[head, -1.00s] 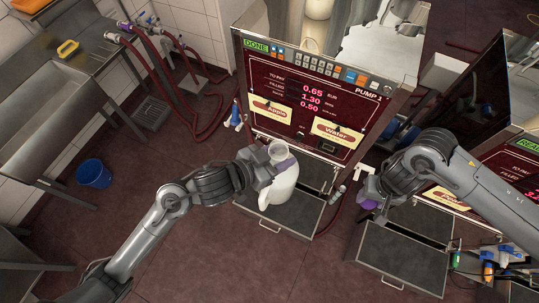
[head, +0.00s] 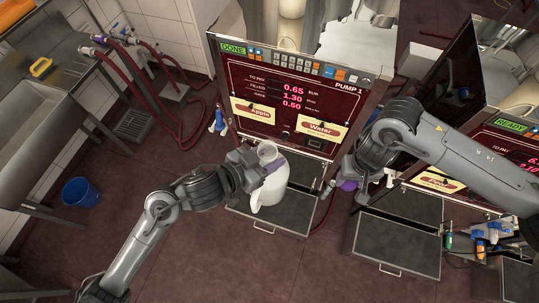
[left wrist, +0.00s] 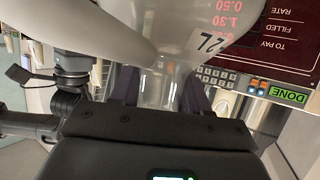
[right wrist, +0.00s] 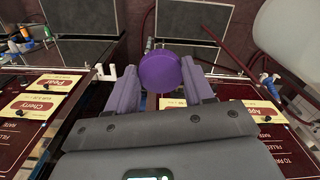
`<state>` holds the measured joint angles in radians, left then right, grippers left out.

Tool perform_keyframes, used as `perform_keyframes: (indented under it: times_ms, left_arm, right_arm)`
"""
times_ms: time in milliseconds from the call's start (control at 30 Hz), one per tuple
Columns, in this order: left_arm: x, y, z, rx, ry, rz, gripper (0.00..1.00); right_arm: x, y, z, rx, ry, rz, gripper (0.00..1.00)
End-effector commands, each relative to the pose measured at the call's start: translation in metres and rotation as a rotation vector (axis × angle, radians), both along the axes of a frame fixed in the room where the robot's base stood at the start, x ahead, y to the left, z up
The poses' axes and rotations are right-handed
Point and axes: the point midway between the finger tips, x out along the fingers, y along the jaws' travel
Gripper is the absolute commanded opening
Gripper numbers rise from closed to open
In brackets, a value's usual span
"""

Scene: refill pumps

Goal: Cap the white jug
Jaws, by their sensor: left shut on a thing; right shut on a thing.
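The white jug (head: 272,193) is upright, with an open round mouth at its top. It is over the tray in front of Pump 1. My left gripper (head: 266,172) is shut on the jug near its neck. The jug's body with a "2L" mark fills the top of the left wrist view (left wrist: 175,30). My right gripper (head: 350,176) is shut on a purple cap (right wrist: 160,72), right of the jug and apart from it. The cap also shows in the head view (head: 349,185). In the right wrist view the jug (right wrist: 292,38) is at the upper right.
Pump 1 (head: 268,75) stands behind the jug, its display reading DONE. Its tray (head: 277,216) lies beneath. A second tray (head: 390,247) is at the right, beside hanging coloured nozzles (head: 480,245). A blue bucket (head: 81,192) stands on the floor at left.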

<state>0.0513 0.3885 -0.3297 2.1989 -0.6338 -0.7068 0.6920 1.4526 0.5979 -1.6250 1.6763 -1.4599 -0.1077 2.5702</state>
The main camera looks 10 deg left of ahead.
Motion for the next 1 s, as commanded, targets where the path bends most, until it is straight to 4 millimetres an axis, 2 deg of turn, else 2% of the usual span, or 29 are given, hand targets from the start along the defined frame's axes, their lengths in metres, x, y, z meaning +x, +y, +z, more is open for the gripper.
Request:
perform_keyframes:
  times_ms: [133,300,600,800,1000]
  left_arm:
    - [0.001,0.0,0.005,-0.007,-0.01,0.001,0.0]
    - [0.001,0.0,0.006,-0.007,-0.01,0.001,0.0]
    - [0.001,0.0,0.006,-0.007,-0.011,0.001,0.0]
    - [0.001,0.0,0.006,-0.007,-0.011,0.001,0.0]
    - [0.001,0.0,0.006,-0.007,-0.011,0.001,0.0]
  right_arm:
    - [0.015,0.04,0.036,0.0,-0.009,0.084,0.24]
    - [0.023,0.089,0.081,0.0,-0.007,0.191,0.24]
    - [0.017,0.167,0.161,0.003,-0.002,0.37,0.24]
    - [0.005,0.204,0.198,0.005,0.001,0.455,0.24]
    - [-0.005,0.224,0.218,0.008,0.005,0.5,0.24]
